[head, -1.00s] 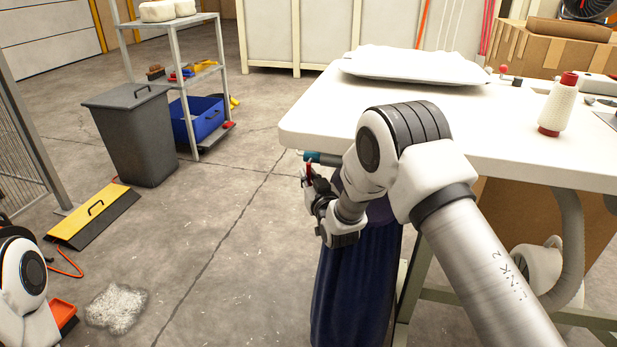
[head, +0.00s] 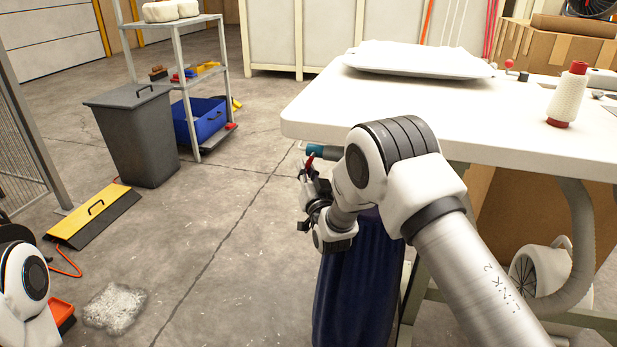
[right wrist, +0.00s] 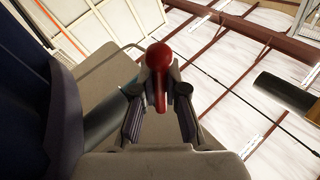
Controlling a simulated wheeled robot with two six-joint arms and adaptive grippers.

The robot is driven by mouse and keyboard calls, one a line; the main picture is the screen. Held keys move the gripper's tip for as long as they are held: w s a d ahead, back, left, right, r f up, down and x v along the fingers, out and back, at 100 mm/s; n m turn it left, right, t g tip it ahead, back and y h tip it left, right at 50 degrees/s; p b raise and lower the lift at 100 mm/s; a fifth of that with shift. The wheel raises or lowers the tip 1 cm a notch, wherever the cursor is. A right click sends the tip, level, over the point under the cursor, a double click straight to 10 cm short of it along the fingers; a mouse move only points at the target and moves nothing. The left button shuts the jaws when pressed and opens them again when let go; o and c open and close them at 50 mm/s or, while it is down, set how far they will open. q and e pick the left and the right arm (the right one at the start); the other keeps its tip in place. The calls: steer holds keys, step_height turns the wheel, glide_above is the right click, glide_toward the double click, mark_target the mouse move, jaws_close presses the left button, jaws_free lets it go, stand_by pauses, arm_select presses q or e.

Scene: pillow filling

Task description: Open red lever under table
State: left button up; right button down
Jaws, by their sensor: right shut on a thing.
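The red lever (right wrist: 159,57) shows in the right wrist view as a round knob on a short red stem. In the head view a small red part of it (head: 309,161) shows just under the table's left front edge, near a teal pipe end (head: 316,151). My right gripper (right wrist: 160,85) is shut on the lever, one finger on each side of the stem below the knob. In the head view my right gripper (head: 308,180) is beside the table edge, partly hidden by its own arm. My left gripper is not in view; only part of the left arm shows at the lower left.
The white table (head: 300,122) carries a flat white pillow (head: 415,60) and a thread cone (head: 568,97). A dark blue bag (head: 350,285) hangs below. A grey bin (head: 135,135) and a shelf (head: 222,85) stand left.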

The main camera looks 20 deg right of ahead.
steer(key=shift+w+a+r+m+t+h+b, duration=0.15)
steer(key=shift+m+t+h+b, duration=0.2)
steer(key=shift+m, duration=0.45)
steer(key=shift+w+a+r+m+t+h+b, duration=0.15)
steer(key=shift+m+t+b, duration=0.25)
steer(key=shift+m, duration=0.4)
steer(key=shift+s, duration=0.1)
steer(key=c, duration=1.2)
jaws_free()
steer(key=shift+s+f, duration=0.1)
steer(key=v, duration=1.2)
